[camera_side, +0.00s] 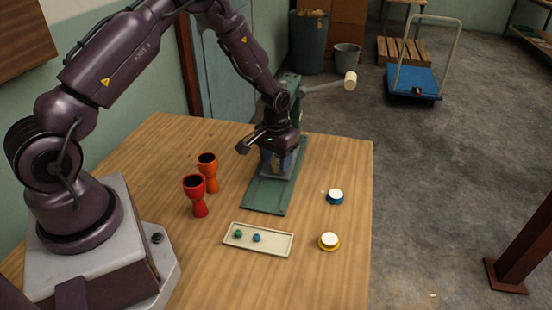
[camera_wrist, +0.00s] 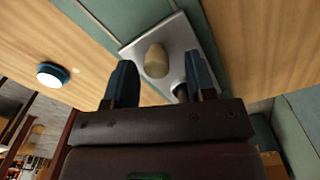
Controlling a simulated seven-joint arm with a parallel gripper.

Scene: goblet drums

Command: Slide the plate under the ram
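A grey metal plate (camera_wrist: 188,35) lies on the green base (camera_side: 265,195) of a press; its edge also shows below my gripper in the side view (camera_side: 275,176). A tan rounded piece (camera_wrist: 156,61) shows over the plate in the wrist view; I cannot tell whether it is fixed to it. My gripper (camera_wrist: 160,62) is open, with its blue fingers apart on either side of the tan piece; it also shows pointing down in the side view (camera_side: 278,166). The ram is not clearly visible; my gripper and wrist cover that part of the press (camera_side: 290,84).
A press lever with a cream knob (camera_side: 350,80) sticks out to the right. A tray (camera_side: 275,247) with small beads, a blue-rimmed disc (camera_side: 335,197) and a yellow-rimmed disc (camera_side: 329,241) are nearer the front.

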